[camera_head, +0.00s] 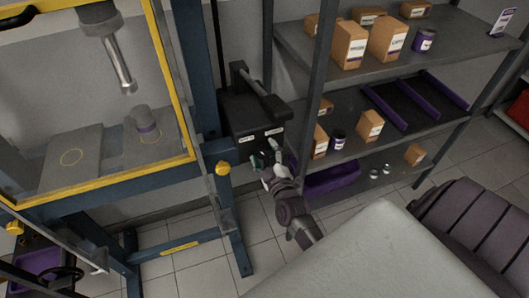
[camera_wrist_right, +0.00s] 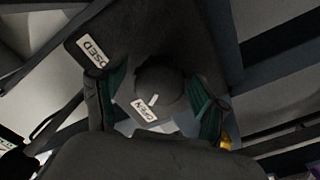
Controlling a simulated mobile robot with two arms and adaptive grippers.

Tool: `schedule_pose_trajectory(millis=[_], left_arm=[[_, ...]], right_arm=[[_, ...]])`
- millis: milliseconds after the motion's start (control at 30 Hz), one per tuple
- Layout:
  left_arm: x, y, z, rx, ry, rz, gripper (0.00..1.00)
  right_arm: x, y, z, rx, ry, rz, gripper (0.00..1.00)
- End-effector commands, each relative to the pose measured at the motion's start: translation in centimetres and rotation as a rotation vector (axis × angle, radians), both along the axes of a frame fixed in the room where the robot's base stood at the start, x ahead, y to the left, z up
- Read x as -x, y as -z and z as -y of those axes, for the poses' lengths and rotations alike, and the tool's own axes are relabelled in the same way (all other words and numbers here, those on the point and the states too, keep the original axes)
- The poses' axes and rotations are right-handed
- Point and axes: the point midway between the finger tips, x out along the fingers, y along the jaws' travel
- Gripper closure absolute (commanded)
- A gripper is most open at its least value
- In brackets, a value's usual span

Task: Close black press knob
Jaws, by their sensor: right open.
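The black press unit (camera_head: 250,116) with a long handle is mounted beside the blue press frame. In the right wrist view, its round black knob (camera_wrist_right: 165,82) has a white mark, which lies near the OPEN label (camera_wrist_right: 146,111). The CLOSED label (camera_wrist_right: 93,48) is at upper left, partly cut off. My right gripper (camera_head: 267,158) is in front of the unit's lower face. In the wrist view, its green-padded fingers (camera_wrist_right: 160,92) are open, one on each side of the knob; I cannot tell whether they touch it. In the head view the knob is hidden by the gripper.
The yellow-edged press (camera_head: 180,75) stands at left, with a yellow knob (camera_head: 222,168) on its frame near my right gripper. A grey shelf (camera_head: 350,147) with boxes and purple trays stands close on the right.

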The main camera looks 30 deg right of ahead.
Motion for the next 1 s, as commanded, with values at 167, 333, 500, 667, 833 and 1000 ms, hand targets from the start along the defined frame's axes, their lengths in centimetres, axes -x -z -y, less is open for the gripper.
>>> schedule_pose_trajectory(millis=[167,333,500,667,833,1000], left_arm=[[0.02,0.00,0.02,0.000,0.000,0.000,1.00],[0.02,0.00,0.03,0.000,0.000,0.000,1.00],[0.02,-0.01,0.03,0.000,0.000,0.000,1.00],[0.02,-0.09,0.04,0.001,0.000,0.000,1.00],[0.01,-0.29,0.04,0.001,0.000,0.000,1.00],[0.00,-0.59,0.05,0.001,0.000,0.000,1.00]], right_arm=[[0.02,-0.01,0.00,0.000,0.000,0.000,0.48],[0.03,-0.01,0.00,0.000,0.000,0.000,0.76],[0.04,-0.01,0.00,-0.001,0.000,0.000,0.88],[0.04,-0.02,-0.02,-0.022,0.000,0.005,0.88],[0.03,-0.01,-0.03,-0.092,-0.001,0.021,0.88],[0.04,-0.03,-0.05,-0.211,-0.001,0.049,0.88]])
